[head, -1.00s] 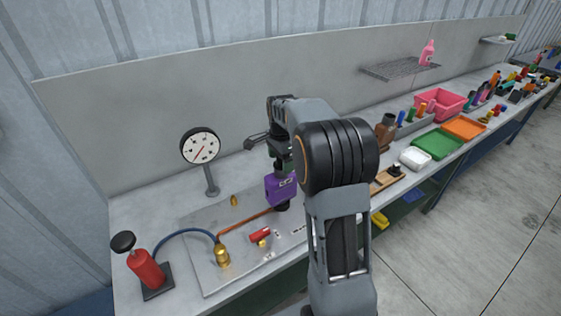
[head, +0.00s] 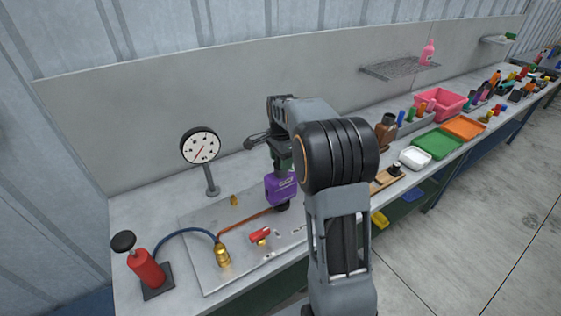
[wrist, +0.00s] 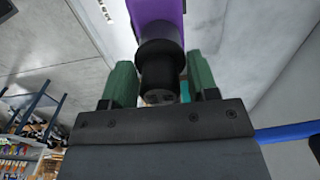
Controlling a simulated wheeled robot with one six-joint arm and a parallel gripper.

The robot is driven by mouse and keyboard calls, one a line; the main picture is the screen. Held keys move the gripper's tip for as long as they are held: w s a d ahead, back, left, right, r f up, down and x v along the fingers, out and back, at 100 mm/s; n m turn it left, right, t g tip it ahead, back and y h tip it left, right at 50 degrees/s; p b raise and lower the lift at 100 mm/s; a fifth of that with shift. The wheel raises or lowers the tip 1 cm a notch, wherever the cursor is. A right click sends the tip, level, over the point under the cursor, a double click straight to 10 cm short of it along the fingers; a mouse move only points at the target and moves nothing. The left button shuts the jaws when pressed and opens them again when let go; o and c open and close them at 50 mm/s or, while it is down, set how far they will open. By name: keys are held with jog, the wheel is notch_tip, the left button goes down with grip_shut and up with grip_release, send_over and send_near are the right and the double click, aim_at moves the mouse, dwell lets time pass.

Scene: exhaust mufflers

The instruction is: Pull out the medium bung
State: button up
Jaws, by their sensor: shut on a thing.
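A purple muffler body (head: 281,188) with a pale label stands below my gripper, over the right part of the grey plate; a dark end shows at its foot. In the wrist view, the purple body (wrist: 158,12) is at the top. A black stepped bung (wrist: 160,72) sits against it, between the green fingers of my gripper (wrist: 160,75). The gripper is shut on the bung, which looks in line with the purple body. I cannot tell whether any of it is out of its hole. In the head view, my arm partly covers the gripper (head: 283,165) and the bung is hidden.
A grey plate (head: 205,265) carries a red lever valve (head: 260,235), a brass fitting (head: 222,256) and a copper pipe. A gauge (head: 200,146) stands behind and a red pump (head: 146,268) at left. Trays (head: 437,144) and bottles line the bench at right.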

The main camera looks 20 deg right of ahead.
jog(key=shift+r, duration=0.15)
jog(key=shift+r+p, duration=2.45)
jog(key=shift+r, duration=0.45)
